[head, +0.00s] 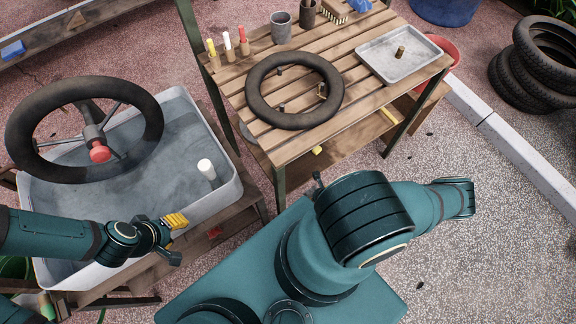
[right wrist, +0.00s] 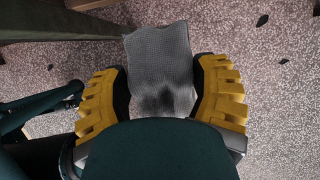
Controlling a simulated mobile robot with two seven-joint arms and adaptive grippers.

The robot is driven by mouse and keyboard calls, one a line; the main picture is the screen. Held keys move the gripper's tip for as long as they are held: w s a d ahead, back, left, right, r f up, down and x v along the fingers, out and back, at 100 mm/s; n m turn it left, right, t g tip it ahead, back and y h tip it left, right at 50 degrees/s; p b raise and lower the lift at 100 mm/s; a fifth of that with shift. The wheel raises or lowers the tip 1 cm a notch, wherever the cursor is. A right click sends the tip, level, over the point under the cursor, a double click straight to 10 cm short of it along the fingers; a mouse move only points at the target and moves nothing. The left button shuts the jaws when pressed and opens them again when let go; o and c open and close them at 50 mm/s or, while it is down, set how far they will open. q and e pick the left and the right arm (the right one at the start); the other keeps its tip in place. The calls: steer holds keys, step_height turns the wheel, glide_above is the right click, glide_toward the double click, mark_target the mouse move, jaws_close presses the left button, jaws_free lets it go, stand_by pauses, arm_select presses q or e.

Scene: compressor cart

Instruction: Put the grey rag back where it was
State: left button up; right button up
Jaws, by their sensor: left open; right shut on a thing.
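The grey rag (right wrist: 160,48) shows in the right wrist view as a dark, knitted-looking cloth. My right gripper (right wrist: 163,88) is shut on it, with a yellow-padded finger at each side, and the rag sticks out beyond the fingers over the speckled ground. My left gripper (head: 175,236) is open and empty in the head view, over the right front part of the grey basin (head: 228,190).
A slatted wooden table (head: 270,140) holds a black tyre (head: 258,112), a metal tray (head: 368,62), a grey cup (head: 281,28) and markers. A steering-wheel-like ring (head: 28,148) stands over the basin, near a white cylinder (head: 206,169). Stacked tyres (head: 508,85) lie right. Ground at lower right is clear.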

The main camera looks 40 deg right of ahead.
steer(key=b, duration=0.2)
glide_above(289, 166)
steer(key=s, duration=0.3)
steer(key=shift+a, duration=0.15)
steer(key=shift+w+f+b, duration=0.95)
steer(key=shift+w+f, duration=0.1)
steer(key=shift+f, duration=0.45)
steer(key=o, duration=1.1)
steer(key=shift+f, duration=0.1)
